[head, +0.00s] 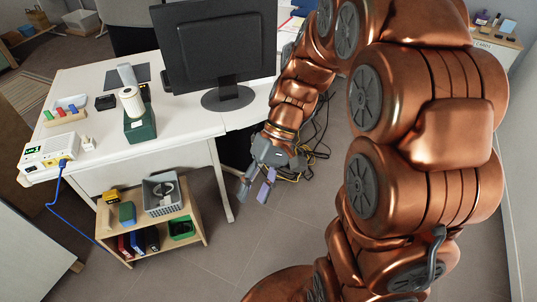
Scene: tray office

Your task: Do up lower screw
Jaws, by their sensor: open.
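No screw can be made out at this size. A white box (48,146) with a green light stands at the left front edge of the white desk (190,125). A blue plug (63,163) with a blue cable (56,192) sits at the front of the box; any screws on it are too small to tell. My gripper (253,192) is open and empty. It points down beside the desk's right front part, above the floor in the picture, well to the right of the white box and plug.
A monitor (215,45) stands at the desk's back. A green box with a white roll (132,103), a small rack of coloured items (65,116) and a white adapter (88,143) stand on the desk. A low wooden shelf (197,215) stands in front. Black and yellow cables (306,160) lie behind my gripper.

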